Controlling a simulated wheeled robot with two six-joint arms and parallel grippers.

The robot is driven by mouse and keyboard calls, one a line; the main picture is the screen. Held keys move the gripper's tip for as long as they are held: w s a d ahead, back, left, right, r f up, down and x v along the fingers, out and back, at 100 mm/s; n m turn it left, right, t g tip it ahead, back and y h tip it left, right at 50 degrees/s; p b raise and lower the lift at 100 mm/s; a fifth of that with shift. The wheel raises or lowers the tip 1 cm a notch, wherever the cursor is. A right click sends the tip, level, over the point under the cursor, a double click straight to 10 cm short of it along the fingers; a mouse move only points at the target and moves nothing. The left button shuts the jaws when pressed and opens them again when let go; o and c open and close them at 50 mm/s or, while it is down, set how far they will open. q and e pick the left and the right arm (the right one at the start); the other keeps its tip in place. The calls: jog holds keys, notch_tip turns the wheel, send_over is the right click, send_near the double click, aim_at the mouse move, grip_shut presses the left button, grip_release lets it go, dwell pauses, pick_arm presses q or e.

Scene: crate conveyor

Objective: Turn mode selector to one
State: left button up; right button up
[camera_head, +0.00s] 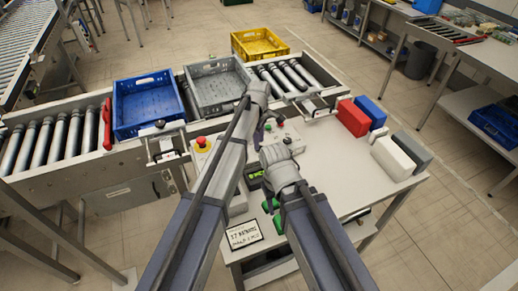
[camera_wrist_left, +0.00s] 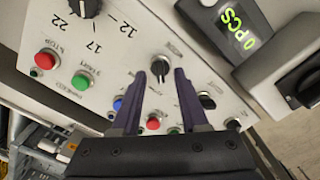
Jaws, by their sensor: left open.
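The control panel (camera_wrist_left: 110,60) fills much of the left wrist view, with printed labels, buttons and black knobs. A black selector knob (camera_wrist_left: 160,66) with a pale pointer mark lies between the fingertips of my left gripper (camera_wrist_left: 160,74), which is open, with a gap to each side. I cannot tell whether the fingers are around the knob or above it, nor which label marks the mode selector. In the head view my left gripper (camera_head: 262,128) is over the panel (camera_head: 287,138), partly hiding it. My right arm's wrist (camera_head: 278,160) is beside it; its fingers are not clear.
A large dial (camera_wrist_left: 85,8), a red button (camera_wrist_left: 45,60), a green button (camera_wrist_left: 81,81) and a display (camera_wrist_left: 236,29) are around the knob. A red emergency button (camera_head: 201,142) stands left of my arm. Coloured blocks (camera_head: 352,117) sit at the bench's right; its front right is clear.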

pick_arm(q)
jog(key=shift+f+b, duration=0.35)
jog(key=shift+f, duration=0.45)
grip_shut()
